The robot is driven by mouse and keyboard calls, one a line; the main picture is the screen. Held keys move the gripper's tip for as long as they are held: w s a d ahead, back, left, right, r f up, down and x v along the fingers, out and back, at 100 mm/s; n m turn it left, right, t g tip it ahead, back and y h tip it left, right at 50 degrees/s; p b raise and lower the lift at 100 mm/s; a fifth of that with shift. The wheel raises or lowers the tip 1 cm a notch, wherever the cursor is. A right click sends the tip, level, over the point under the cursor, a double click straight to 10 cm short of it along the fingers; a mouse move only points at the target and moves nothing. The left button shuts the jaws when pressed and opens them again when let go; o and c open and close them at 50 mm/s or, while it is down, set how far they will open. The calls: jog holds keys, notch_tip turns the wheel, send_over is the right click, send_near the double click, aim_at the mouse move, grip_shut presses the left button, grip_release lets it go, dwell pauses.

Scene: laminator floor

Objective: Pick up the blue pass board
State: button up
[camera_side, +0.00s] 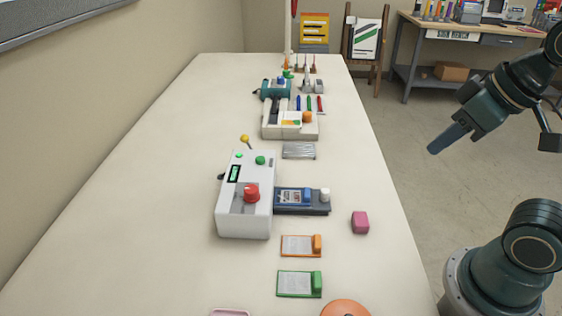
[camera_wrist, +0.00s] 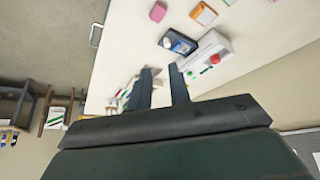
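The blue pass board (camera_side: 291,196) lies flat on a dark tray (camera_side: 318,209) that juts from the right side of the white laminator (camera_side: 246,219). It has a printed face and a raised blue block at its right end. In the wrist view the blue board (camera_wrist: 180,43) shows small, beyond my fingers. My gripper (camera_side: 434,148) is in the air off the table's right edge, well away from the board. In the wrist view my gripper (camera_wrist: 160,70) has its two fingers apart with nothing between them.
A white knob (camera_side: 325,195) stands at the tray's right end. A pink block (camera_side: 360,222), an orange board (camera_side: 296,246) and a green board (camera_side: 295,284) lie nearby. A silver slab (camera_side: 299,151) lies beyond the tray. The table's left side is clear.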

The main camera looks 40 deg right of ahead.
jog(key=o, duration=0.8)
jog(key=shift+o, duration=0.2)
jog(key=shift+w, duration=0.1)
jog(key=w+f+m+g+y, duration=0.1)
jog(key=w+f+m, duration=0.5)
jog(key=w+m, duration=0.4)
jog(key=w+f+m+g+y, duration=0.1)
jog(key=w+f+m, duration=0.5)
jog(key=m, duration=1.1)
jog(key=shift+w+a+y, duration=0.2)
jog(key=shift+w+y, duration=0.4)
jog(key=shift+w, duration=1.6)
jog(key=shift+f, duration=0.1)
jog(key=shift+x, duration=4.2)
